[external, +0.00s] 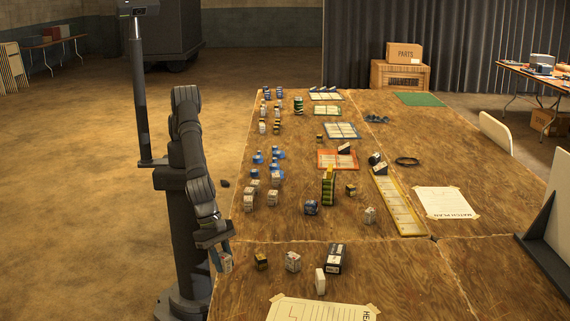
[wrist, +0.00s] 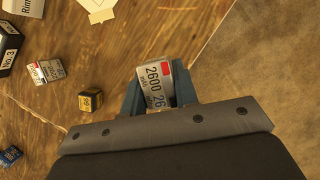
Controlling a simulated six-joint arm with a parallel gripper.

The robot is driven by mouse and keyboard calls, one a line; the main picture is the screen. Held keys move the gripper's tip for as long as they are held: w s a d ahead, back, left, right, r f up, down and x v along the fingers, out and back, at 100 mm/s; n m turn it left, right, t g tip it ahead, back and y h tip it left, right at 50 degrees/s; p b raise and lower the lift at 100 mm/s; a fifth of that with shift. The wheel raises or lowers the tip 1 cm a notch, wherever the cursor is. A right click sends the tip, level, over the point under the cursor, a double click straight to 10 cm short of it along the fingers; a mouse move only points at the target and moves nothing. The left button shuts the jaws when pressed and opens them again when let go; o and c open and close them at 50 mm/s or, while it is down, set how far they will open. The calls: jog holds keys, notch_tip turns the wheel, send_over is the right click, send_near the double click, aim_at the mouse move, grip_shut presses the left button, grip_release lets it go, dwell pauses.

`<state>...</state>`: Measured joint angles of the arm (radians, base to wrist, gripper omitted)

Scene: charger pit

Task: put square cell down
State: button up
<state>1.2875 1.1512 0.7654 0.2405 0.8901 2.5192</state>
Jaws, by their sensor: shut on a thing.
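My gripper (external: 222,258) is low at the near left edge of the wooden table. It is shut on a white and grey square cell (wrist: 155,87) with a red mark and "2600" printed on it. In the wrist view the cell sits between the two blue-grey fingers of my gripper (wrist: 155,98). The held cell also shows in the external view (external: 226,263), at the table's left edge. I cannot tell whether its underside touches the table.
A small black and gold block (external: 261,261), a white cell (external: 293,262), a black box (external: 335,258) and a white block (external: 320,281) stand to the right. A taped chart (external: 318,309) lies in front. Several cells and trays fill the far table. Bare floor lies left.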

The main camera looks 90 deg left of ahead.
send_over(256, 298)
jog(key=s, duration=0.1)
jog(key=f, duration=0.4)
jog(key=shift+a+f, duration=0.4)
jog(key=shift+f, duration=1.9)
jog(key=shift+f, duration=0.15)
jog(key=o, duration=1.1)
jog(key=shift+c, duration=0.2)
jog(key=shift+s+a+r, duration=0.1)
jog(key=shift+s+r, duration=0.05)
jog(key=shift+r, duration=0.3)
jog(key=v, duration=1.1)
